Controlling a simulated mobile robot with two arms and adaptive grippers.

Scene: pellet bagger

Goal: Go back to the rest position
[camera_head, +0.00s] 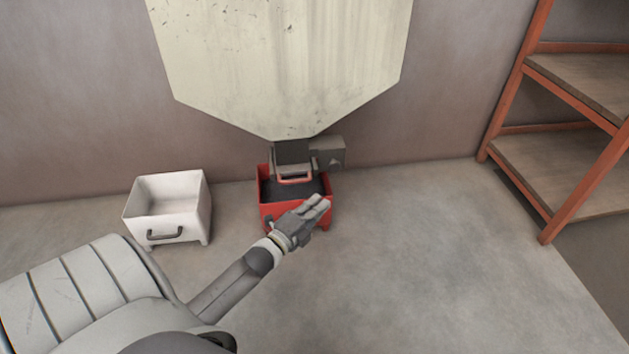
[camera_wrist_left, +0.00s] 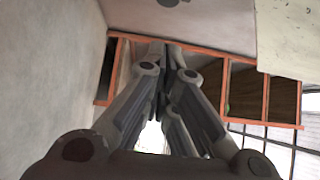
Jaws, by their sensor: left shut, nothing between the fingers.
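My left gripper (camera_head: 318,208) reaches in from the lower left in the head view. It is shut with nothing in it, in front of the red bin's right side. In the left wrist view its fingers (camera_wrist_left: 168,72) are together. The red bin (camera_head: 265,212) stands on the floor under the hopper and holds dark material. The gripper hides part of the bin's front; I cannot tell whether they touch. My right gripper is not in view.
A cream hopper (camera_head: 285,60) with a grey outlet (camera_head: 325,152) and a red handle (camera_head: 295,180) hangs above the red bin. A white bin (camera_head: 182,222) stands to the left. An orange-framed shelf (camera_head: 560,215) stands at the right. The floor between is clear.

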